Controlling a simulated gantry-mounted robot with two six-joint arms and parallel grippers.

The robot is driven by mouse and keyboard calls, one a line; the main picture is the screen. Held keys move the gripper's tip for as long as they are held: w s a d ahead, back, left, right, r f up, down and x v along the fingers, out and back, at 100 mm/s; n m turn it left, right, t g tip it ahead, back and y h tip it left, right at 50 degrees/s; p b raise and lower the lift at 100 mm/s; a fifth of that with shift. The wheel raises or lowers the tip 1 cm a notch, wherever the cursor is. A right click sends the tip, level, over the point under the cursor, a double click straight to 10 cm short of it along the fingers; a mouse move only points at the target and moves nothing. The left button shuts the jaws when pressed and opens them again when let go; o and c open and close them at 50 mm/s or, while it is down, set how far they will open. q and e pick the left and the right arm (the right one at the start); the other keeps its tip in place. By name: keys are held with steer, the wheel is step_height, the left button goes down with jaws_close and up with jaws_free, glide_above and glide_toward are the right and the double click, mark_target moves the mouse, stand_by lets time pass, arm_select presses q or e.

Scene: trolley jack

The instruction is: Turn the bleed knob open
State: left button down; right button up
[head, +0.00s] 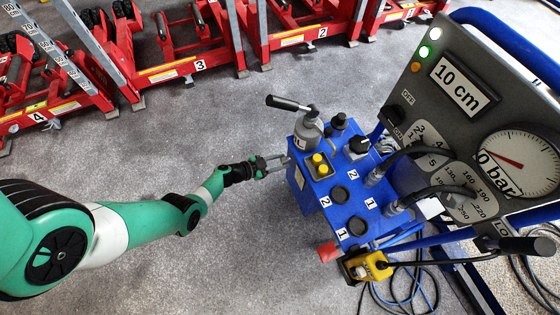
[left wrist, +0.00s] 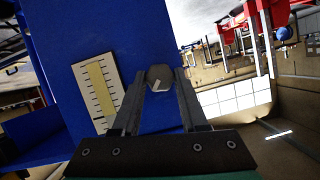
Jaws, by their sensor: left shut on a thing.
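My left gripper (head: 274,165) reaches from the left to the side of the blue pump box (head: 312,207). In the left wrist view its two fingers (left wrist: 160,85) close in on a round grey knob (left wrist: 160,74), with the tips at its two sides. The knob bears a short white mark that points up and to the right, and it stands out from the blue side face (left wrist: 120,30). In the head view the knob is hidden at the fingertips. My left gripper is shut on it. My right gripper is in neither view.
A grey valve with a black lever (head: 290,104) stands on the box top near my gripper. A control panel with a gauge (head: 517,162) rises at right. Red jacks (head: 180,65) line the back. Grey floor (head: 230,240) lies clear.

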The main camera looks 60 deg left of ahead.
arm_select(q)
steer(key=shift+d+f+m+y+b, duration=0.15)
steer(key=shift+m+y+b, duration=0.2)
steer(key=shift+m+y, duration=0.45)
steer(key=shift+m+t+y+b, duration=0.4)
steer(key=shift+m+y+b, duration=0.2)
steer(key=shift+m+b, duration=0.45)
steer(key=shift+c, duration=2.2)
jaws_free()
